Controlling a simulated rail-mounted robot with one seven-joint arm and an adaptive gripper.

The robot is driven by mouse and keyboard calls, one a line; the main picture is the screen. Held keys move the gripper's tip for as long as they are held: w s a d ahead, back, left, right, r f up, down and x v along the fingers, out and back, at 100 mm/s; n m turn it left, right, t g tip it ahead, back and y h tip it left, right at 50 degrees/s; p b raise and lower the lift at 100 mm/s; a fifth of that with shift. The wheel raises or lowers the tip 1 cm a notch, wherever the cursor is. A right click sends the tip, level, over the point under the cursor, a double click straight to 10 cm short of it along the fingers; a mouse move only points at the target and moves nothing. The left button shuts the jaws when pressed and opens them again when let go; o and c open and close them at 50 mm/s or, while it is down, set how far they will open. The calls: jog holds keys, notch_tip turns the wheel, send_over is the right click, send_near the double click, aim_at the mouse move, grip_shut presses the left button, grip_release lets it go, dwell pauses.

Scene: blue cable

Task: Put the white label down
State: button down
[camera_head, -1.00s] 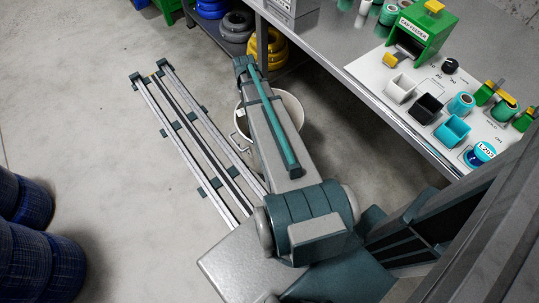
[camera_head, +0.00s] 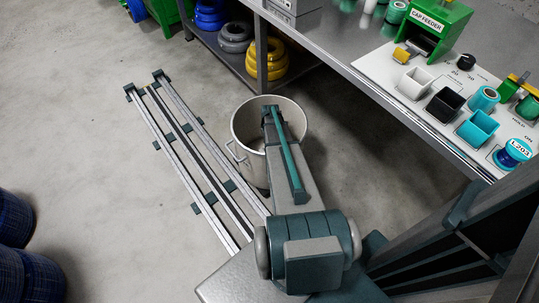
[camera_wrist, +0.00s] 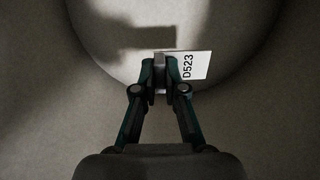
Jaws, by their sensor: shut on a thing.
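My gripper (camera_wrist: 164,82) is shut on a white label (camera_wrist: 195,66) marked "D523". In the wrist view the label sticks out to the right of the fingertips, and the fingers cover its left end. A large round, shaded grey surface lies behind it; I cannot tell the height above it. In the head view my arm reaches over the light grey bucket (camera_head: 243,122), its far end within the bucket's outline. The gripper and label are hidden there by the arm.
A steel workbench (camera_head: 330,52) at the upper right holds a white panel with a green cap feeder (camera_head: 432,24) and small cups. Yellow coils (camera_head: 267,66) lie on the lower shelf. Floor rails (camera_head: 195,150) run left of the bucket. Dark blue rolls (camera_head: 14,218) stand at lower left.

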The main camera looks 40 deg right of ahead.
jog(key=shift+f+b, duration=0.8)
jog(key=shift+f, duration=2.35)
jog(key=shift+f, duration=0.15)
jog(key=shift+f, duration=0.1)
jog(key=c, duration=1.2)
grip_release()
jog(key=shift+c, duration=0.2)
notch_tip(320, 180, up, 12)
jog(key=p, duration=0.3)
jog(key=shift+r+p, duration=0.25)
jog(key=shift+p, duration=0.05)
